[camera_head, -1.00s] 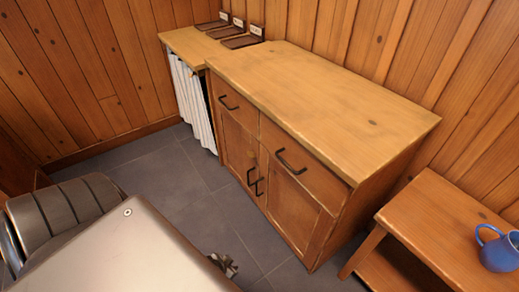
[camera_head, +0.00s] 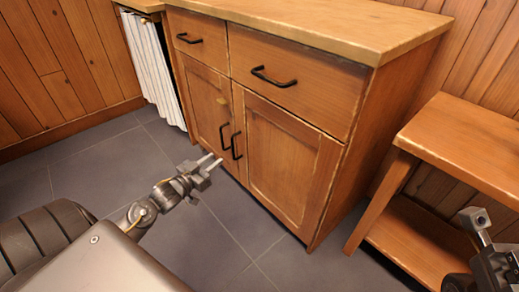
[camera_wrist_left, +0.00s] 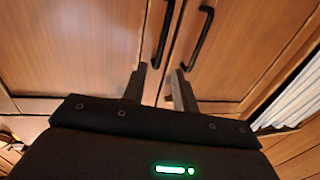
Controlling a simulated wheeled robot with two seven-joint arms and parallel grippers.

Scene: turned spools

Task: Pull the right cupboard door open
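The right cupboard door (camera_head: 288,165) is a framed wooden panel and looks shut. Its black vertical handle (camera_head: 236,146) is near the door's left edge. The left door (camera_head: 203,105) and its similar handle (camera_head: 223,137) are beside it. My left gripper (camera_head: 212,161) is open and empty, just below and left of the handles, apart from them. In the left wrist view, the right door's handle (camera_wrist_left: 162,36) is ahead of the spread fingers (camera_wrist_left: 157,82), with the left door's handle (camera_wrist_left: 201,38) to its right. My right gripper (camera_head: 482,225) is at the lower right; its finger gap is unclear.
Two drawers with black handles (camera_head: 273,78) are above the doors. A wooden bench with a lower shelf (camera_head: 425,240) stands to the right of the cupboard. A striped curtain (camera_head: 152,68) hangs at the left. Grey floor (camera_head: 215,230) in front is clear.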

